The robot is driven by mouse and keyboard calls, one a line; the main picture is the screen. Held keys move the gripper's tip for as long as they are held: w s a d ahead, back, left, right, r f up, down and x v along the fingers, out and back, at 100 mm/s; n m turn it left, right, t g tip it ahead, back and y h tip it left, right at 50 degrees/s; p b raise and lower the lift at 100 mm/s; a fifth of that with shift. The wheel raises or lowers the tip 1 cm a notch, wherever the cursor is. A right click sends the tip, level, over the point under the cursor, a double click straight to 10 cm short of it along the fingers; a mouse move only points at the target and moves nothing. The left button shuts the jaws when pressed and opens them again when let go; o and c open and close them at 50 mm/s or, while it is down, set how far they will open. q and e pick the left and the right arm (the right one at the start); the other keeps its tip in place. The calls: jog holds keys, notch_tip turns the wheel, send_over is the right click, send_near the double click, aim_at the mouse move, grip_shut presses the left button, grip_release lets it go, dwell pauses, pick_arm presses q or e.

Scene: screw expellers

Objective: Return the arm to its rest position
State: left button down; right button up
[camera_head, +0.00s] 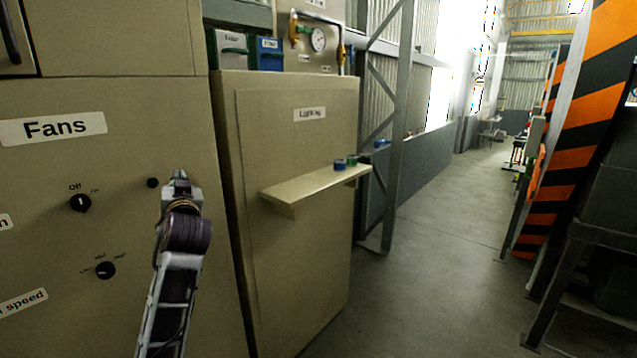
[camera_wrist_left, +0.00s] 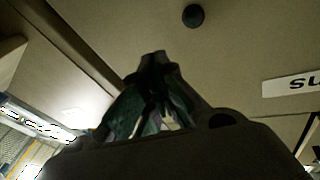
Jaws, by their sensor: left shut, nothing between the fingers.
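My left arm rises from the bottom of the head view, and its gripper (camera_head: 180,177) points up in front of the beige fan panel (camera_head: 120,290). The gripper is shut and empty. In the left wrist view the gripper (camera_wrist_left: 153,58) also shows with its fingertips together, below a round black knob (camera_wrist_left: 193,15) on the beige surface. The same kind of black knob (camera_head: 153,183) is just left of the gripper in the head view. Whether the fingertips touch the panel I cannot tell. My right gripper is in neither view.
The fan panel carries an Off/On switch (camera_head: 80,203) and a speed dial (camera_head: 105,270). Right of the arm stands a beige Lighting cabinet (camera_head: 290,140) with a jutting shelf (camera_head: 310,186) bearing small round items. The floor aisle (camera_head: 450,220) farther right is clear.

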pick_arm(q)
jog(key=s+d+f+m+g+h, duration=0.15)
jog(key=s+f, duration=0.25)
jog(key=f, duration=0.6)
jog(key=s+d+f+g+h, duration=0.2)
jog(key=s+f+g, duration=0.15)
jog(key=f, duration=0.65)
jog(key=s+d+f+m+g+h, duration=0.15)
jog(key=s+f, duration=0.35)
jog(key=f, duration=0.5)
jog(key=s+d+f+m+g+h, duration=0.1)
jog(key=s+d+f+g+h, duration=0.2)
jog(key=s+f, duration=0.7)
jog(key=s+d+f+m+g+h, duration=0.15)
jog(key=s+d+f+g, duration=0.35)
jog(key=s, duration=0.9)
notch_tip(320, 180, down, 34)
jog(key=s, duration=0.2)
jog(key=s+a+f, duration=0.2)
jog(key=s+f, duration=0.8)
jog(key=s, duration=0.1)
jog(key=s+a+f+g, duration=0.1)
jog(key=s+a+f, duration=0.1)
jog(key=s+f, duration=0.7)
jog(key=shift+s+a+f, duration=0.35)
jog(key=shift+s+f, duration=0.05)
jog(key=shift+s, duration=0.75)
